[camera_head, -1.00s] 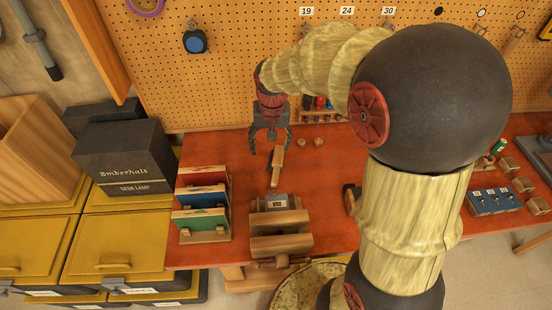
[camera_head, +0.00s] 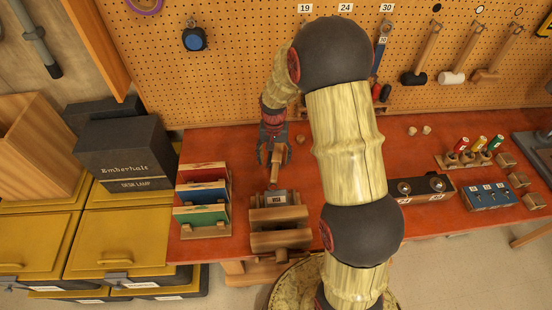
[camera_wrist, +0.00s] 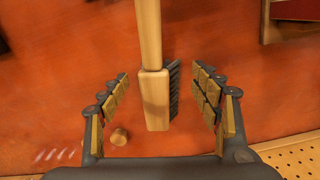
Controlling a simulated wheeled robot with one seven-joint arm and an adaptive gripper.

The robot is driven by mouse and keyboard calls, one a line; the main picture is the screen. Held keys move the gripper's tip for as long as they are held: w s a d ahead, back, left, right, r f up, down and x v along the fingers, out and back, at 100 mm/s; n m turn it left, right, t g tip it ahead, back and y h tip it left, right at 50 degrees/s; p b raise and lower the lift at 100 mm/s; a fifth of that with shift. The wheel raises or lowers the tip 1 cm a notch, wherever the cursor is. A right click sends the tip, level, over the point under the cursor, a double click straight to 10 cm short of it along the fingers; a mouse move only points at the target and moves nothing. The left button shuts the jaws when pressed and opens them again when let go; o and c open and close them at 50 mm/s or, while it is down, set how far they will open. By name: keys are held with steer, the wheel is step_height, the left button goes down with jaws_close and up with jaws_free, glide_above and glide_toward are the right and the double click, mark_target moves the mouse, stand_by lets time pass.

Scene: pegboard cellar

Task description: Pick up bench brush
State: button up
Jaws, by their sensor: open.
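The bench brush (camera_wrist: 154,92) has a pale wooden handle and block with dark bristles along one side. In the wrist view it lies between the two open fingers of my gripper (camera_wrist: 162,105), with a gap on each side. In the head view the brush (camera_head: 275,166) shows on the red bench, behind the wooden vise, with my gripper (camera_head: 273,155) low over its far end. Nothing is held. In the head view part of the brush is hidden by the gripper.
A wooden vise (camera_head: 280,225) stands just in front of the brush. A rack with red, blue and green books (camera_head: 203,198) is to the left. A pegboard (camera_head: 235,70) rises close behind. A small wooden knob (camera_wrist: 119,137) lies near the left finger.

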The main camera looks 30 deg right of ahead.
step_height(320, 180, down, 2)
steer(key=c, duration=0.4)
steer(key=c, duration=1)
steer(key=shift+r, duration=0.1)
steer(key=shift+c, duration=0.2)
